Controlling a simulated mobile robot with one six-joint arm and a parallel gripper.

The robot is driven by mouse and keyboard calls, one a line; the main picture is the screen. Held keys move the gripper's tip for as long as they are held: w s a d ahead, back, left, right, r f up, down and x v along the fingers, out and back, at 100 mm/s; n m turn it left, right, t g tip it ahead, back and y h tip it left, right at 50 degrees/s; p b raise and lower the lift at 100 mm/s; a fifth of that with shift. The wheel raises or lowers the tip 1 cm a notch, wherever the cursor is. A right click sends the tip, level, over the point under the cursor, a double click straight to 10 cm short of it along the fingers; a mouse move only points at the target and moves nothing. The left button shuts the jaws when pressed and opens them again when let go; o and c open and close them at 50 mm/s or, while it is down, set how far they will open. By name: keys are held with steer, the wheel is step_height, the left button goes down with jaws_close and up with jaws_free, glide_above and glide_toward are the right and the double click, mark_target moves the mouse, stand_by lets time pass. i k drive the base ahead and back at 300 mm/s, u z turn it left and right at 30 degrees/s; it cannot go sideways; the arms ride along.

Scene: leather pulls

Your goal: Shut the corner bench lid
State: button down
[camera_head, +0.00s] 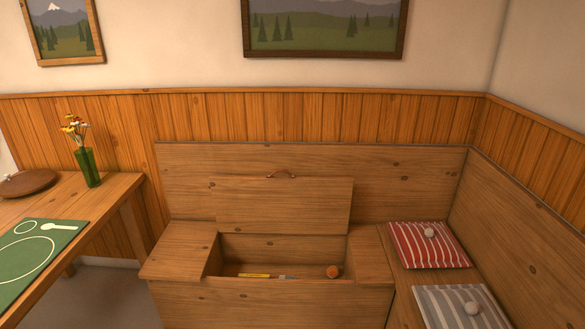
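The corner bench (270,304) stands against the panelled wall. Its wooden lid (283,207) is raised and leans back near the bench backrest, with a curved leather pull (282,174) on its top edge. The storage opening below is uncovered. Inside lie a yellow and grey item (262,276) and an orange-brown ball (333,272). My gripper is not in view.
A red striped cushion (428,251) and a grey striped cushion (447,306) lie on the right seat. On the left, a wooden table (110,192) holds a green vase (88,167), a green placemat (32,258) and a round board (27,184). Floor shows between table and bench.

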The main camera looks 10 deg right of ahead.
mark_target(291, 204)
steer(key=u, duration=0.8)
steer(key=i, duration=1.35)
steer(key=z, duration=0.25)
steer(key=k, duration=0.15)
steer(key=z, duration=1.1)
